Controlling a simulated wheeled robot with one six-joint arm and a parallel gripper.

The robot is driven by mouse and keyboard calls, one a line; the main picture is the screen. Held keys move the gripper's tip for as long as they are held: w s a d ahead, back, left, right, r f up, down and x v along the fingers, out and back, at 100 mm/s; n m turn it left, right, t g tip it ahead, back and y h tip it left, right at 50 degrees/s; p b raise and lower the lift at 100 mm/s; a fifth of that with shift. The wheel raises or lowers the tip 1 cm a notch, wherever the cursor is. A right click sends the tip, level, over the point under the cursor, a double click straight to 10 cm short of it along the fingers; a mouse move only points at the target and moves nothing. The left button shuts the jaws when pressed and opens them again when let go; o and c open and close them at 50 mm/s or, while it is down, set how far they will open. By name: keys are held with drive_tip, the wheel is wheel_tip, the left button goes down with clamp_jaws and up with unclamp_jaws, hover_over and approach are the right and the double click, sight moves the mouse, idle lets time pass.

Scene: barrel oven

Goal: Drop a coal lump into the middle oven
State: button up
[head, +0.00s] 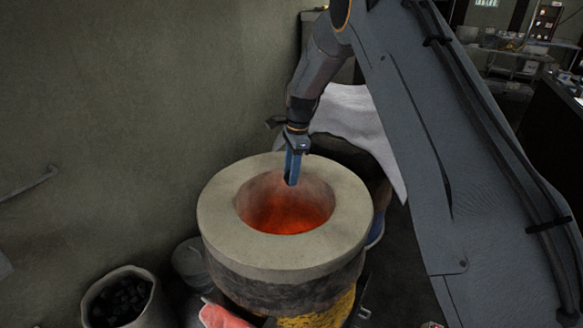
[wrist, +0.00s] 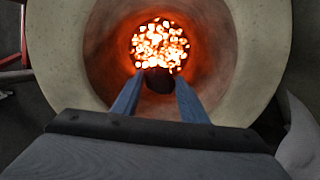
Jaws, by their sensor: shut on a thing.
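The middle oven (head: 220,218) is a round barrel with a thick pale rim and a glowing red opening. My gripper (head: 292,180) points down over the far part of that opening in the head view. In the wrist view the rim (wrist: 245,60) surrounds the mouth, with bright glowing coals (wrist: 160,42) deep inside. My gripper (wrist: 158,88) is shut on a dark coal lump (wrist: 159,80), held between the fingertips over the opening. The lump is not clearly visible in the head view.
A sack of black coal (head: 118,300) stands at the lower left. A white cloth (head: 350,115) lies over something behind the oven. A red cloth (head: 225,316) is at the oven's front foot. A wall is at the left.

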drive_tip(key=shift+f+b, duration=0.5)
drive_tip(key=shift+f, duration=0.95)
drive_tip(key=o, duration=1.1)
drive_tip(key=shift+r, duration=0.15)
drive_tip(key=r, duration=0.2)
drive_tip(key=r+b, duration=0.1)
drive_tip(key=r, duration=0.1)
drive_tip(key=d+r+b, duration=0.1)
drive_tip(key=r, duration=0.2)
drive_tip(key=shift+w+r, duration=0.1)
drive_tip(key=shift+w, duration=0.05)
drive_tip(key=shift+d+r, duration=0.1)
drive_tip(key=shift+r, duration=0.1)
drive_tip(key=s+d+n, duration=0.4)
drive_tip(key=s+n, duration=0.1)
drive_tip(key=s, duration=0.6)
drive_tip(key=s+d+n+t+h, duration=0.1)
drive_tip(key=s+d+n, duration=0.3)
drive_tip(key=s, duration=0.7)
drive_tip(key=s+d+f+n, duration=0.1)
drive_tip(key=s+d+n, duration=0.3)
drive_tip(key=s, duration=0.7)
drive_tip(key=n, duration=0.2)
drive_tip(key=shift+s+d+n, duration=0.3)
drive_tip(key=shift+s+d, duration=0.1)
